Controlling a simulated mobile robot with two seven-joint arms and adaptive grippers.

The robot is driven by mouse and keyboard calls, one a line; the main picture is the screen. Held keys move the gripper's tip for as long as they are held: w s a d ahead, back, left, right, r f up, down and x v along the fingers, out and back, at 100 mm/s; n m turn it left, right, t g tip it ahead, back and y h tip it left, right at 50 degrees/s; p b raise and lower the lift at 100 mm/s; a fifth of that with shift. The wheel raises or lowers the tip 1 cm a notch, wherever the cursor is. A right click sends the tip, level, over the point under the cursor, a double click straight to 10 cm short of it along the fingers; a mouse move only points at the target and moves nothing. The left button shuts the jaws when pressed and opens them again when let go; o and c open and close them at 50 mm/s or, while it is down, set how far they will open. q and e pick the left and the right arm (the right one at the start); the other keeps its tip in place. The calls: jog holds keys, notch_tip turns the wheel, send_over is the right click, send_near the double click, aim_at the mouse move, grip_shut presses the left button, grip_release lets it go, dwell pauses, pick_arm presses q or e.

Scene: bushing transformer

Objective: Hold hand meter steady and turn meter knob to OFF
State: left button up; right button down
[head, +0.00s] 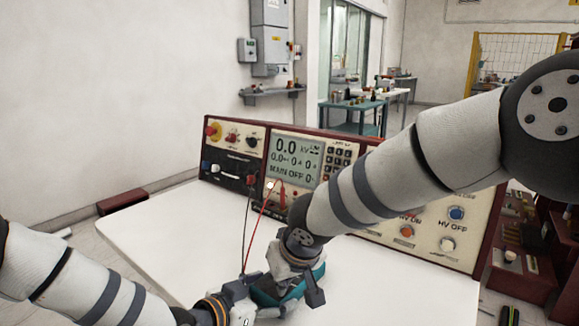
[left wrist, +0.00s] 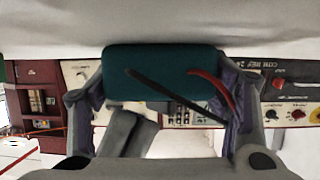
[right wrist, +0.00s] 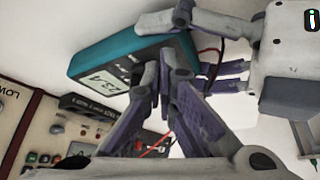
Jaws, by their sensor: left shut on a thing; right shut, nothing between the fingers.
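The hand meter is a teal and dark case; in the right wrist view the meter (right wrist: 120,62) is tilted, with its display reading about 23.4. In the left wrist view one teal end of the meter (left wrist: 165,72) sits between the fingers of my left gripper (left wrist: 165,95), which is shut on it. In the head view the meter (head: 290,292) is partly hidden behind my grippers. My right gripper (right wrist: 165,85) is shut and empty, its fingertips at the meter's face. The knob is hidden behind these fingers. My left gripper also shows in the head view (head: 245,290).
A test console (head: 330,180) with a display, buttons and knobs stands at the back of the white table (head: 150,250). Red and black leads (head: 262,215) run from the console down to the meter. The table's left part is clear.

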jog(key=shift+w, duration=0.6)
dwell(0.4)
jog(key=shift+d, duration=0.4)
jog(key=shift+w+d, duration=0.15)
jog(key=shift+d, duration=0.15)
jog(key=shift+w+d, duration=0.25)
dwell(0.4)
